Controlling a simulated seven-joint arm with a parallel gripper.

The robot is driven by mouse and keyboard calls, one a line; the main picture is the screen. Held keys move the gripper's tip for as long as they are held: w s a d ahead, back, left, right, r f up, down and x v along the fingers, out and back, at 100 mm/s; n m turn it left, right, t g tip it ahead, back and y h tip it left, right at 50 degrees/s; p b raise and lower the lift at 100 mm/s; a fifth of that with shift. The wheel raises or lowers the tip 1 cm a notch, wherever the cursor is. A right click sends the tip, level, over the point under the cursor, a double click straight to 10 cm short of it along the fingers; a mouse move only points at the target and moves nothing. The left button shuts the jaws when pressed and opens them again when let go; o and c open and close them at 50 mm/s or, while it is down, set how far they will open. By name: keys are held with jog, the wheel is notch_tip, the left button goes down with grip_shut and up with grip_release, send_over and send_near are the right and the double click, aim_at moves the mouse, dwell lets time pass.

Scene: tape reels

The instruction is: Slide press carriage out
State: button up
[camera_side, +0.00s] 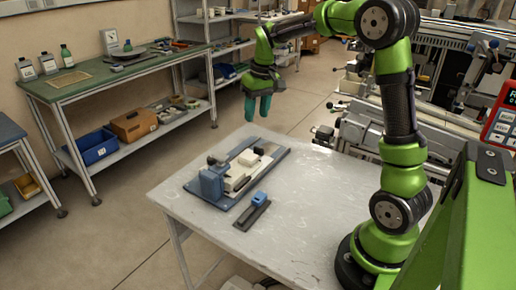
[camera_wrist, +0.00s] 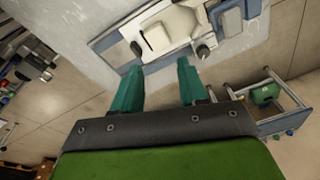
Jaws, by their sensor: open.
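The press (camera_side: 215,184) lies on the grey table, with a blue base plate and a blue block at its left end. A white carriage (camera_side: 240,174) with black knobs sits on the plate. In the wrist view the white carriage (camera_wrist: 172,32) is at the top, with a black knob (camera_wrist: 203,51) at its lower right. My gripper (camera_side: 257,106) is open and empty, with teal fingers pointing down. It hangs well above the table's far side, apart from the press. In the wrist view its fingers (camera_wrist: 159,70) are spread below the carriage.
A dark rail with a small blue block (camera_side: 258,199) lies in front of the press. The table (camera_side: 310,210) is bare to the right. A green workbench (camera_side: 90,80) stands at the back left, and a machine with metal rails (camera_side: 365,125) stands behind the table.

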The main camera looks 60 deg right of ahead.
jog(key=n+g, duration=0.1)
send_over(259, 148)
notch_tip(259, 148, down, 2)
jog(key=shift+r+n, duration=0.55)
jog(key=shift+n, duration=0.75)
jog(key=shift+g, duration=0.3)
notch_tip(259, 148, down, 16)
jog(key=shift+w+f, duration=0.1)
jog(key=shift+f, duration=0.05)
grip_shut()
